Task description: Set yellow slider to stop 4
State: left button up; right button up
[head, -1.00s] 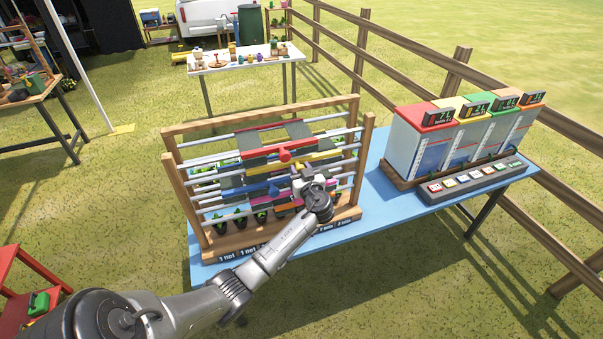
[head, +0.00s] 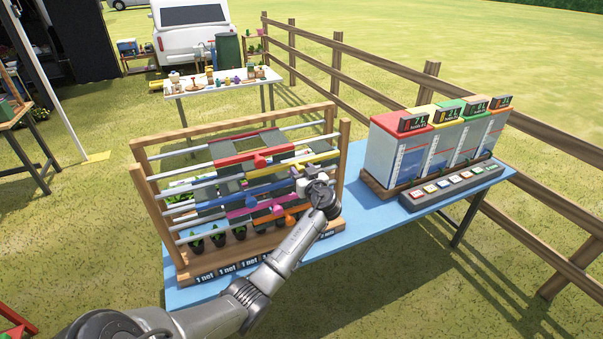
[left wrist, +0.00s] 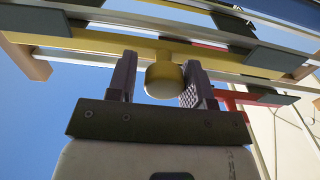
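The yellow slider (head: 318,158) is a bar on a rail of the wooden rack (head: 139,190). It shows on the rack's right side in the head view, partly hidden by my gripper. In the left wrist view its round yellow knob (left wrist: 163,80) stands between the two fingers of my left gripper (left wrist: 160,84). The fingers are apart, one on each side of the knob. A gap shows at the left finger; the right finger is very close to the knob. The left gripper also shows in the head view (head: 300,172). My right gripper is out of view.
Coloured tanks (head: 395,150) and a button panel (head: 450,187) stand right on the blue table (head: 352,235). A wooden fence (head: 430,95) runs behind.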

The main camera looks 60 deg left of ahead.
pick_arm(q)
jog(key=shift+o, duration=1.4)
jog(key=shift+w, duration=0.1)
jog(key=s+d+b, duration=0.1)
jog(key=d+b, duration=0.1)
jog(key=d, duration=1.2)
